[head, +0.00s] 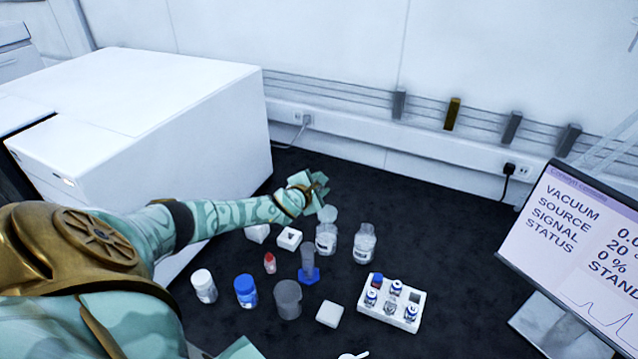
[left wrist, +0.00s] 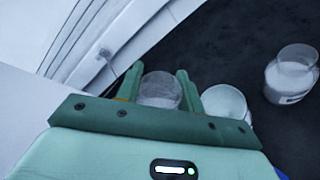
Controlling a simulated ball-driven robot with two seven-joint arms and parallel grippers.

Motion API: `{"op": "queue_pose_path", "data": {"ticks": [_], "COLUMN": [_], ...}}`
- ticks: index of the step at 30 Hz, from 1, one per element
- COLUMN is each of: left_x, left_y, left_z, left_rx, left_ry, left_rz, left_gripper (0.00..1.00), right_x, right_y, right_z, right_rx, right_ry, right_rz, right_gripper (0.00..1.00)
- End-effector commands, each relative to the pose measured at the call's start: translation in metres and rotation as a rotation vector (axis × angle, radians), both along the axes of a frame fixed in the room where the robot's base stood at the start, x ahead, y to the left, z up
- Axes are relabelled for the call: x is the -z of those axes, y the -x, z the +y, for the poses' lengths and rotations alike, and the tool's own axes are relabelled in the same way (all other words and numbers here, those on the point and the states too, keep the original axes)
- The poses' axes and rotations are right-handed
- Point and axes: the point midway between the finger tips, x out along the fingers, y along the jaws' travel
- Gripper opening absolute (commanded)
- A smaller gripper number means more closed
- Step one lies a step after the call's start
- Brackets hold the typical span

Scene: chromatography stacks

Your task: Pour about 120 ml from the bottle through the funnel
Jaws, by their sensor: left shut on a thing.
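My left gripper (head: 314,190) reaches out over the dark bench at the end of my left arm. In the left wrist view its two green fingers (left wrist: 160,92) are shut on a clear, round-walled vessel (left wrist: 160,88), which looks like the bottle; how full it is cannot be told. Just right of it a wide pale round rim (left wrist: 227,102) shows, perhaps the funnel. In the head view a clear piece (head: 327,213) sits just below my fingers, above a clear labelled bottle (head: 326,239); whether they touch is unclear. My right gripper is not in view.
A second clear bottle (head: 365,243) stands to the right. Nearer stand a grey beaker (head: 287,299), a blue-based cylinder (head: 308,264), a blue jar (head: 246,291), a white-capped jar (head: 204,286) and a vial rack (head: 408,318). A screen (head: 585,255) stands right.

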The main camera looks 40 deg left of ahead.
Motion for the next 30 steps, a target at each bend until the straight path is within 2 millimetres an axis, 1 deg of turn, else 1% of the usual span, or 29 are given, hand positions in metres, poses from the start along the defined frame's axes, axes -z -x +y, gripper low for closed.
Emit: {"op": "queue_pose_path", "data": {"ticks": [10, 17, 25, 30], "left_x": [-0.0005, 0.0048, 0.0044, 0.0053], "left_y": [-0.0004, -0.0005, -0.0004, -0.0005], "left_z": [0.0005, -0.0014, -0.0011, -0.0018], "left_rx": [0.0, 0.001, 0.0, -0.001], "left_ry": [-0.013, -0.105, -0.11, -0.212], "left_rz": [-0.001, 0.002, 0.001, 0.004], "left_gripper": [0.0, 0.0, 0.0, 0.0], "right_x": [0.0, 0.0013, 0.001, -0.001], "right_y": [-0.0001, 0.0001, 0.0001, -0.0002], "right_z": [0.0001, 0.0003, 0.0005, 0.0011], "right_rx": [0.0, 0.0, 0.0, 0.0], "right_ry": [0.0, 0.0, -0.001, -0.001], "right_rz": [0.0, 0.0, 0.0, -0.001], "right_gripper": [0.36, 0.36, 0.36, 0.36]}}
